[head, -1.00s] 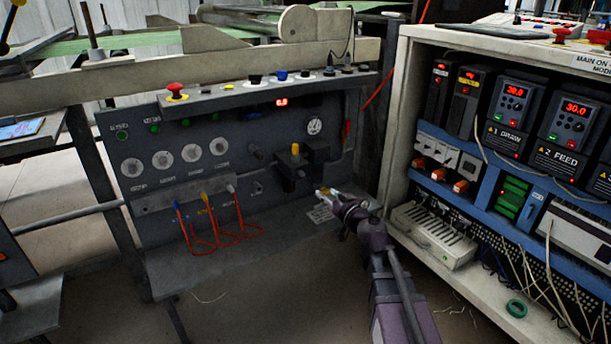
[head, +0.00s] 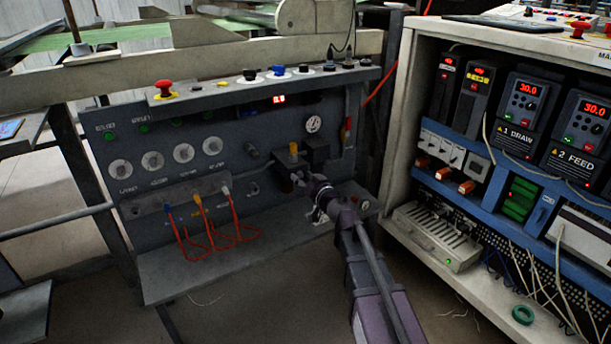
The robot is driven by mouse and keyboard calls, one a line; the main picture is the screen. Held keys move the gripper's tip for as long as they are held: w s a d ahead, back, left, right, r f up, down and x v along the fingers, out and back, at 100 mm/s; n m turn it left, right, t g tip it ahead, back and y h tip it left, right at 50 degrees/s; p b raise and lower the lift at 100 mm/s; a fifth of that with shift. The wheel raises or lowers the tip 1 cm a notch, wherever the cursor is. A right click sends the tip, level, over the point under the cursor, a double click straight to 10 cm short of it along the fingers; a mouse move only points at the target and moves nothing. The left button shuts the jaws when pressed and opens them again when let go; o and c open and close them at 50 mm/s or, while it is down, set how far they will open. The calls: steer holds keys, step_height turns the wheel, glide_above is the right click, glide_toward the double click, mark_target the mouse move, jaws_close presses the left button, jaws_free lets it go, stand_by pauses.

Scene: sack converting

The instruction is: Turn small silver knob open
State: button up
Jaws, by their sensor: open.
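The dark control panel (head: 205,175) stands at the left centre. Several pale round dials, among them one at the right of the row (head: 212,145), sit on its face. A small metallic knob (head: 253,188) sits lower on the panel, right of the coloured cable plugs. A dark stub fitting (head: 252,150) protrudes above it. I cannot tell for sure which is the small silver knob. My gripper (head: 297,181) is open, just in front of the dark block below the yellow-topped valve (head: 293,148). My wrist hides part of the block's lower side; contact cannot be told.
Red looped cables (head: 215,236) hang from the panel at left. A grey shelf (head: 190,272) juts out below. A pressure gauge (head: 312,124) is above my gripper. The open white cabinet (head: 396,150) with drives stands close on the right.

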steer(key=shift+w, duration=0.1)
jaws_close()
steer(key=shift+d, duration=0.2)
steer(key=shift+a, duration=0.1)
